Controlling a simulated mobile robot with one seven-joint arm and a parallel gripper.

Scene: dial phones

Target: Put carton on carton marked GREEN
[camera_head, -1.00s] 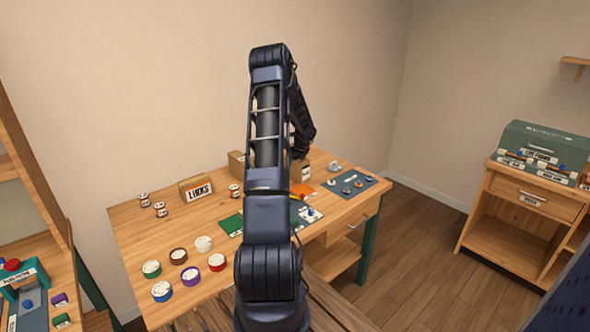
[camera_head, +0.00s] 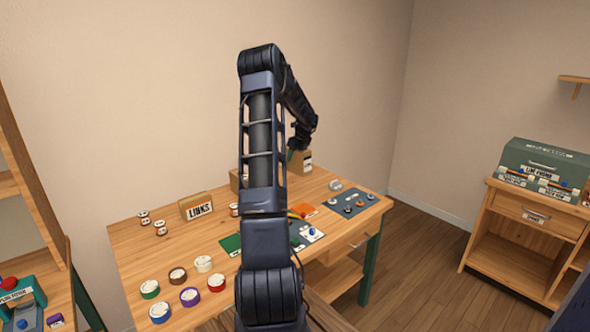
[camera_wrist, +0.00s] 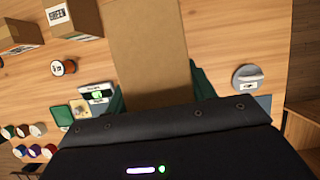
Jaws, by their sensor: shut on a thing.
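My gripper (camera_wrist: 158,92) is shut on a plain brown carton (camera_wrist: 150,42), with a green finger on each side of it. In the head view the held carton (camera_head: 304,162) hangs under my gripper (camera_head: 297,152) near the back of the table, its underside partly hidden. The carton marked GREEN (camera_wrist: 75,17) stands to the left of the held carton in the wrist view, apart from it. In the head view a carton (camera_head: 235,180), mostly hidden by my arm, stands at the back of the table.
A carton marked LINKS (camera_head: 197,206) stands left of my arm. Small spools (camera_head: 160,228) and coloured round dials (camera_head: 178,276) lie on the wooden table (camera_head: 130,255). A blue-grey mat (camera_head: 352,203) with small parts and a grey round thing (camera_wrist: 247,77) lie on the right.

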